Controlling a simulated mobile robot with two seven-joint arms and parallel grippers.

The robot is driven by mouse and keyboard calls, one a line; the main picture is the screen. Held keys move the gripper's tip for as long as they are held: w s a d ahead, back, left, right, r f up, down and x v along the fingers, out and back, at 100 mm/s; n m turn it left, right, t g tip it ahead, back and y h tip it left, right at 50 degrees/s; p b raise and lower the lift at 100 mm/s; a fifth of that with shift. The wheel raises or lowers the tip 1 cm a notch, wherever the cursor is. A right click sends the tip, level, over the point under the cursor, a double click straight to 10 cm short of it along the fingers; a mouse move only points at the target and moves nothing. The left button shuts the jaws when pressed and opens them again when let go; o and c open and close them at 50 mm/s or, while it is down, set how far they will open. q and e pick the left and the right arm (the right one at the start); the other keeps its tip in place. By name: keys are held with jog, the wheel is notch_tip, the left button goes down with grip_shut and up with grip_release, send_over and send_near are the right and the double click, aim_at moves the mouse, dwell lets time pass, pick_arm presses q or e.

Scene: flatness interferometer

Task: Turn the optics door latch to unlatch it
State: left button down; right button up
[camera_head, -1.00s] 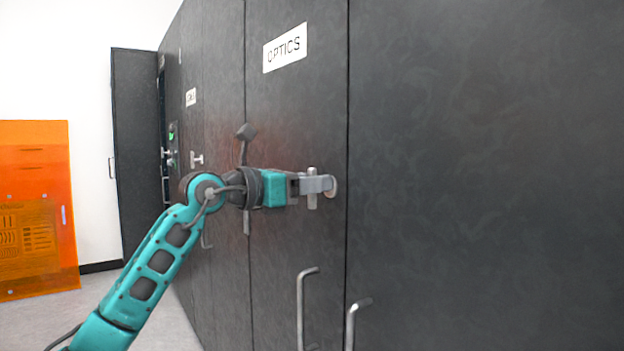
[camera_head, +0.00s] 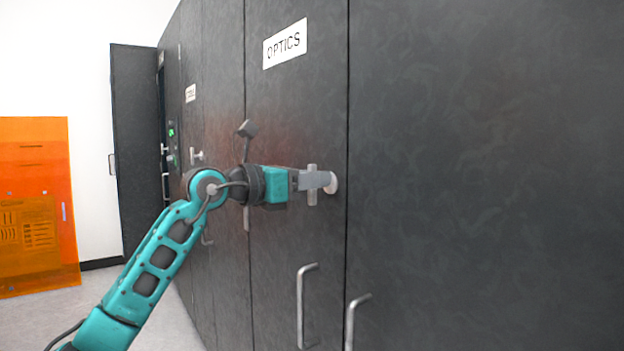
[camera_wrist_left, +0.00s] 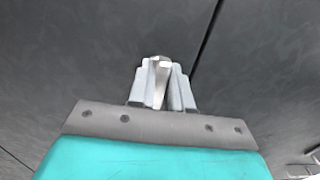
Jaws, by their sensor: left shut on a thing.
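The dark door with the white OPTICS label (camera_head: 285,44) stands in front of me in the head view. Its latch (camera_head: 312,170) is a metal T-handle on a round base near the door's right edge. My left gripper (camera_head: 318,181) reaches in from the left and is shut on the latch handle. In the left wrist view the latch handle (camera_wrist_left: 158,80) sits between the two grey fingers. The handle's bar looks about upright in the head view; the fingers hide part of it. My right gripper is not in view.
A bar handle (camera_head: 303,305) is lower on the same door, and another handle (camera_head: 352,320) is on the neighbouring door. An orange panel (camera_head: 38,205) stands at the left. A tall dark door (camera_head: 138,150) stands open at the back.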

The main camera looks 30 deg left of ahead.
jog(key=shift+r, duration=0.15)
pick_arm(q)
jog(key=n+p, duration=0.1)
jog(key=n, duration=0.1)
jog(key=n+p, duration=0.2)
jog(key=shift+w+a+r+n, duration=0.1)
jog(key=shift+a+n, duration=0.1)
jog(key=shift+n, duration=0.2)
jog(key=shift+n+p, duration=0.9)
jog(key=shift+w+a+f+n+p, duration=0.1)
jog(key=shift+f+n+p, duration=0.1)
jog(key=shift+n+p, duration=1.65)
jog(key=shift+s+a+f+n+p, duration=0.1)
jog(key=shift+f+n+p, duration=0.1)
jog(key=shift+n+p, duration=1.6)
jog(key=shift+w+a+f+n+p, duration=0.1)
jog(key=shift+f+n+p, duration=0.1)
jog(key=shift+n+p, duration=1.6)
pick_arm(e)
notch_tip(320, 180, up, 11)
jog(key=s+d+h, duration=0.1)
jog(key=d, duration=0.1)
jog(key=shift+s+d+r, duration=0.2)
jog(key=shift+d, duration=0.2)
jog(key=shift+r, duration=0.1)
pick_arm(q)
jog(key=c, duration=1.1)
grip_release()
jog(key=shift+c, duration=0.2)
